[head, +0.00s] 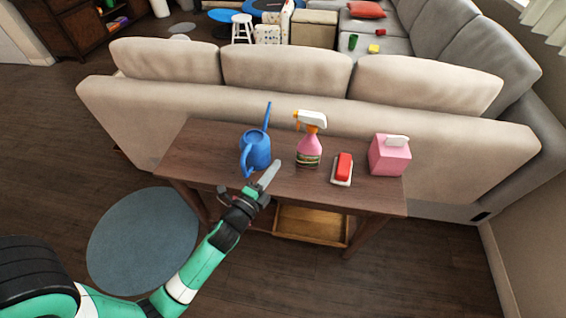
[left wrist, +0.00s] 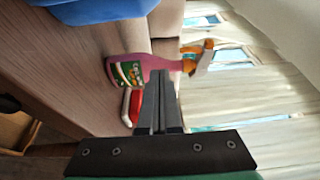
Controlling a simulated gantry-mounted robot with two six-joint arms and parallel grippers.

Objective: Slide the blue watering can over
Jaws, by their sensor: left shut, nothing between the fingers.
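The blue watering can (head: 257,151) stands upright on the brown wooden table (head: 215,143), left of its middle, with its long spout pointing to the back. In the left wrist view the can (left wrist: 95,10) fills part of the upper left edge. My left gripper (head: 271,173) is at the can's right front side, close to its base. Its fingers (left wrist: 158,100) are closed together with nothing between them. Whether they touch the can cannot be told. My right gripper is in neither view.
A pink spray bottle (head: 309,150) stands right of the can, also seen in the left wrist view (left wrist: 150,68). Farther right are a red sponge on a dish (head: 342,167) and a pink tissue box (head: 389,157). A beige sofa (head: 287,75) stands behind the table. The table's left end is clear.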

